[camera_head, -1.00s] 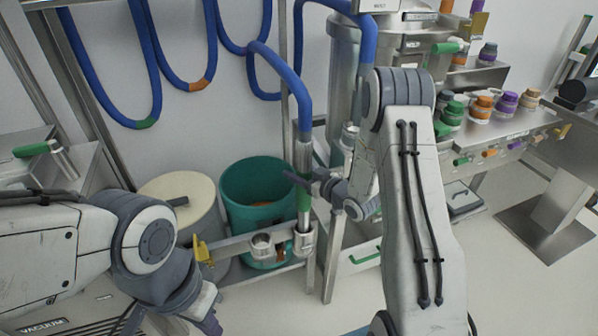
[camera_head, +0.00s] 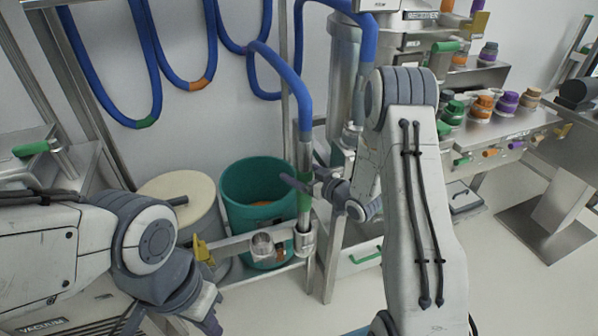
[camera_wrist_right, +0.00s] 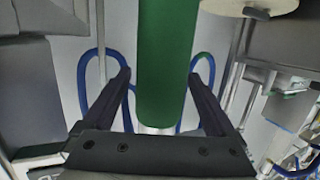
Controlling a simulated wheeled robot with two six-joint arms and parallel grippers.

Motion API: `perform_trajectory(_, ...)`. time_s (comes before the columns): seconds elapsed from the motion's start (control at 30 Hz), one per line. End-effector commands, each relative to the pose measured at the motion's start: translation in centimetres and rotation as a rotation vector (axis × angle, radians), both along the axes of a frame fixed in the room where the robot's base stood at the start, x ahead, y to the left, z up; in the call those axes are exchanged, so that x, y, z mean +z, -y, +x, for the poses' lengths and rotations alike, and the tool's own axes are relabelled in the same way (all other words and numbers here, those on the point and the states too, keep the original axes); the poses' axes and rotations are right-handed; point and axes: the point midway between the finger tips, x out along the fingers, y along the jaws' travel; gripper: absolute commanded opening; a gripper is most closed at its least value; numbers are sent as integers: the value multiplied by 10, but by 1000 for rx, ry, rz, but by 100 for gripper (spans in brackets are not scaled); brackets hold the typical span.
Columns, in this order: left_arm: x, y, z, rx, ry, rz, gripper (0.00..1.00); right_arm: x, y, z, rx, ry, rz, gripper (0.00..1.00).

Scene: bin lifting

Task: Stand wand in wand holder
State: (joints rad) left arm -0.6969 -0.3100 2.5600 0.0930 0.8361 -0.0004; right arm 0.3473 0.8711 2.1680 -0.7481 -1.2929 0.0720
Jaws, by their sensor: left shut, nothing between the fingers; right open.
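The wand (camera_head: 304,155) is a silver tube with a green grip, joined to a blue hose at its top. It stands about upright, its lower end at the right cup of the wand holder (camera_head: 304,243). My right gripper (camera_head: 300,186) is open at the green grip. In the right wrist view the green grip (camera_wrist_right: 165,65) lies between the open fingers (camera_wrist_right: 160,95), with gaps on both sides. My left gripper (camera_head: 208,318) is low at the lower left, away from the wand, shut and empty.
A second holder cup (camera_head: 263,246) sits left of the wand on the rail. A teal bin (camera_head: 235,190) and a cream-lidded drum (camera_head: 178,187) stand behind. A steel table with several coloured-cap jars (camera_head: 507,101) is at the right. Blue hoses (camera_head: 150,60) hang behind.

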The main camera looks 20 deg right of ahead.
Motion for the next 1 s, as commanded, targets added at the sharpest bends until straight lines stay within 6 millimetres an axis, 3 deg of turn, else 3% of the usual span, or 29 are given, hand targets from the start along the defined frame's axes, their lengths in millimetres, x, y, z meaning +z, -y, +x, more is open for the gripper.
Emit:
perform_trajectory(0.5,-6,0,0,0,0,0,0,19,34,-80,-4,3,-1,91)
perform_trajectory(1.0,-7,0,0,0,0,0,0,21,36,-89,-1,5,-1,91)
